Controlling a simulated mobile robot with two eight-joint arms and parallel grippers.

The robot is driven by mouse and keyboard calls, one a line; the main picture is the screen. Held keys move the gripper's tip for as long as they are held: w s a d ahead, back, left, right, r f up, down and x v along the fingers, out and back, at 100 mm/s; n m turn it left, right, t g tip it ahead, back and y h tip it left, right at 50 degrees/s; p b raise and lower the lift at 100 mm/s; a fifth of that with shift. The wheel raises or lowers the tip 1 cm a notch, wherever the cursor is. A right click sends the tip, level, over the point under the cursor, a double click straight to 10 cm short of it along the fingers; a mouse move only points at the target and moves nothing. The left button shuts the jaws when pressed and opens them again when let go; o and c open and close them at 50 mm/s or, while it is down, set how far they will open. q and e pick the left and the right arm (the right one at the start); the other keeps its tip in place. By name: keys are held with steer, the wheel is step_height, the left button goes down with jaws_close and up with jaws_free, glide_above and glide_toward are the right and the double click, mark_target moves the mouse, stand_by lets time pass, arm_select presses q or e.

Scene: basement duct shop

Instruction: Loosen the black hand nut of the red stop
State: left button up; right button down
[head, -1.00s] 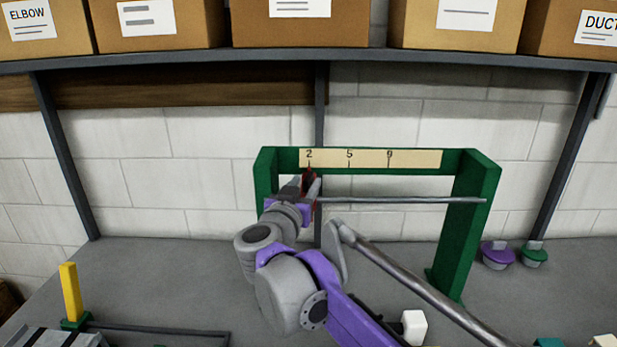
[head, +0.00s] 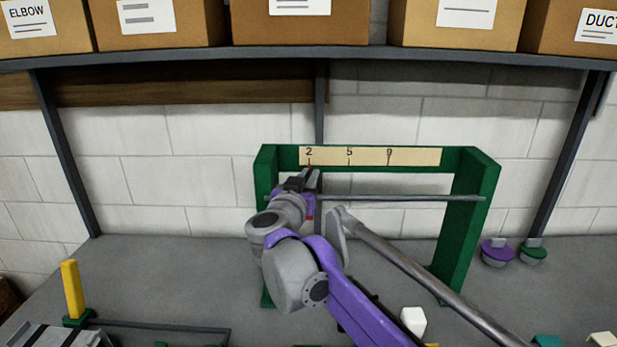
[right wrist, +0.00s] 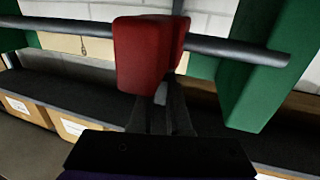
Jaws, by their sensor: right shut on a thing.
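The red stop (right wrist: 143,55) sits on the grey rod (head: 400,198) of the green frame, near its left end, below the mark 2. In the head view my right gripper (head: 308,183) covers most of the stop, and only small red bits show. In the right wrist view the stop fills the upper middle, with the fingers (right wrist: 162,115) right against its lower edge. The right gripper is shut on the black hand nut, which is largely hidden between the dark fingers. My left gripper is not in view.
The green frame (head: 468,225) stands on the grey bench with a scale strip (head: 420,157) marked 2, 5, 9. A yellow post (head: 72,288) stands at left; purple (head: 497,250) and green (head: 533,253) knobs sit at right. A shelf of boxes (head: 300,30) runs above.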

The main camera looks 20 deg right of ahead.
steer(key=shift+d+n+t+y, duration=0.1)
steer(key=shift+n+t+y, duration=0.3)
steer(key=shift+n+y, duration=0.3)
steer(key=shift+n+t+y, duration=0.4)
steer(key=shift+n+y, duration=0.1)
steer(key=shift+y, duration=0.5)
steer(key=shift+n+y, duration=0.3)
steer(key=shift+y, duration=0.2)
steer(key=c, duration=0.9)
jaws_free()
